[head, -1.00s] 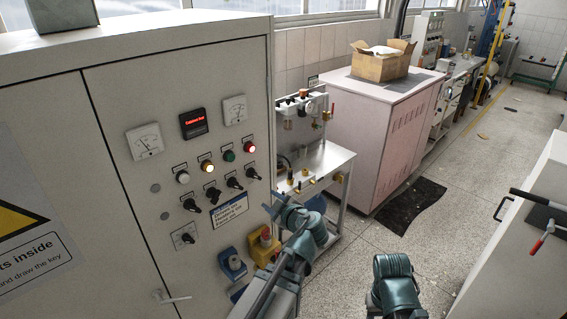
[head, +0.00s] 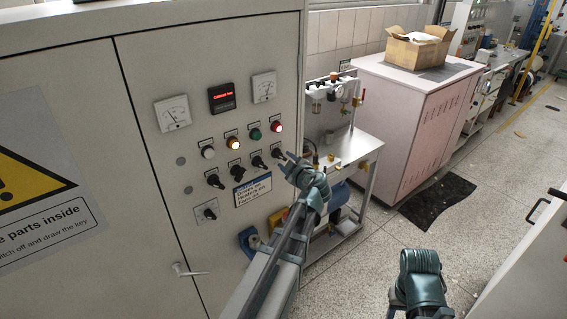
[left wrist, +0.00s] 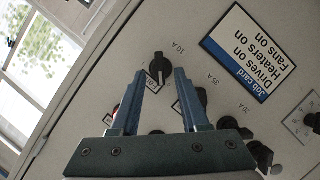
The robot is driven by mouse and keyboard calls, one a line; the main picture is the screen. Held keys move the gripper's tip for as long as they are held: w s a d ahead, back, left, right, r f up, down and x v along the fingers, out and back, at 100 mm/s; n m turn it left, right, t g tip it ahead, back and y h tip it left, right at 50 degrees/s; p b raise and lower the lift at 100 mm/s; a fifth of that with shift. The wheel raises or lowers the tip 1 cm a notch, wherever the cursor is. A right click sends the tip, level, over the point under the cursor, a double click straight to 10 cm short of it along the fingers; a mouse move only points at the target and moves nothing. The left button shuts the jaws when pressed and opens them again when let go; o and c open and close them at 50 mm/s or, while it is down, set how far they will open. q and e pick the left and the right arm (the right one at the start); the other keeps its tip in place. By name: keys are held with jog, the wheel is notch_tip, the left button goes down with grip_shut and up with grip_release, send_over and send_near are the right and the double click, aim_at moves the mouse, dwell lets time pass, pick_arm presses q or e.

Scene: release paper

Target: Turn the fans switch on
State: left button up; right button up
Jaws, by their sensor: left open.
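A row of black rotary switches runs across the grey control cabinet (head: 150,95), under a row of lamps. The rightmost switch (head: 278,152) is beside my left gripper (head: 290,158) in the head view. In the left wrist view, the open jaws of my left gripper (left wrist: 159,76) point at a black switch (left wrist: 160,62) marked 10 A. It shows between the fingertips; I cannot tell whether they touch it. A job card (left wrist: 248,52) reads "Drives on, Heaters on, Fans on". The small switch labels are unreadable.
The yellow lamp (head: 233,143) and red lamp (head: 276,127) look lit. A metal bench (head: 350,152) with fittings stands right of the cabinet, before a pale cabinet (head: 410,115) with a cardboard box (head: 417,47). The floor to the right has a dark mat (head: 438,200).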

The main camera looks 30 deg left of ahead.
aim_at(283, 158)
pick_arm(q)
jog(key=shift+x, duration=1.5)
grip_shut()
